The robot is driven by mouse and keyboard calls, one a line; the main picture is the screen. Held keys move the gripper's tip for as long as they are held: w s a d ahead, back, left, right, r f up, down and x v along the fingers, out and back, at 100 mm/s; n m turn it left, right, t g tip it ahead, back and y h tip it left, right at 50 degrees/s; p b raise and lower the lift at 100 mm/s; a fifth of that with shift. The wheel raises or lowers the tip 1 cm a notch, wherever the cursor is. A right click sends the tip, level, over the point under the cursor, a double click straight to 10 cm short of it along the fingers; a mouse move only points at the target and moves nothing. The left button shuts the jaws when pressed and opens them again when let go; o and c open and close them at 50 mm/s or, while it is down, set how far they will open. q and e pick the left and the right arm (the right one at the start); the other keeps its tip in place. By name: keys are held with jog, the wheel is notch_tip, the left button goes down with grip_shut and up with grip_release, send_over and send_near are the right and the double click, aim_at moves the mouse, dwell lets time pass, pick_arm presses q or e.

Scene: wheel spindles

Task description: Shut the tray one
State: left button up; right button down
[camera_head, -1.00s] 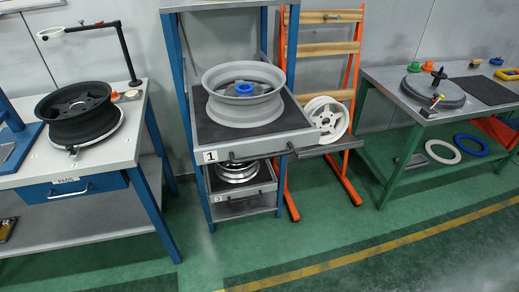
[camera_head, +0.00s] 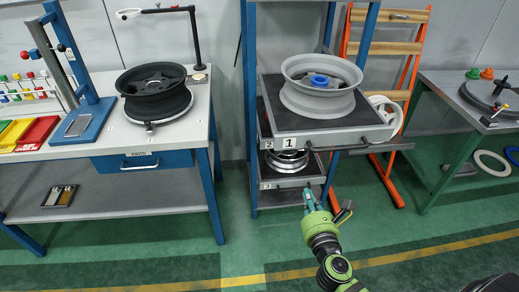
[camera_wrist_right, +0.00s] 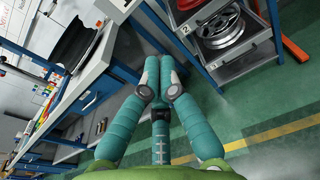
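Tray one (camera_head: 312,138), marked "1", is the upper tray of the blue rack and sticks out toward me. It has a dark mat and a dark front bar handle. A grey wheel (camera_head: 300,100) with a blue hub piece (camera_head: 320,80) lies on it. My right gripper (camera_head: 309,194) is in front of the rack, below tray one and apart from it. In the right wrist view its fingers (camera_wrist_right: 159,67) come together at the tips, with nothing between them. My left gripper is not in view.
A lower tray (camera_head: 292,180) marked "3" holds a metal wheel (camera_head: 287,160). A label "2" shows beside label "1". A workbench (camera_head: 95,140) with a black wheel (camera_head: 150,88) stands left. An orange stand (camera_head: 393,180) and a green bench (camera_head: 440,165) stand right. Floor in front is free.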

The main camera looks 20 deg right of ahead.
notch_tip(320, 180, up, 5)
jog(key=a+n+t, duration=0.1)
jog(key=a+n, duration=0.1)
jog(key=p, duration=0.2)
send_near(292, 143)
jog(key=x, duration=0.6)
jog(key=shift+d, duration=0.1)
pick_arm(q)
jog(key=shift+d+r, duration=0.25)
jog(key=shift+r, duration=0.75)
pick_arm(e)
jog(key=shift+w+d, duration=0.1)
jog(key=shift+w, duration=0.4)
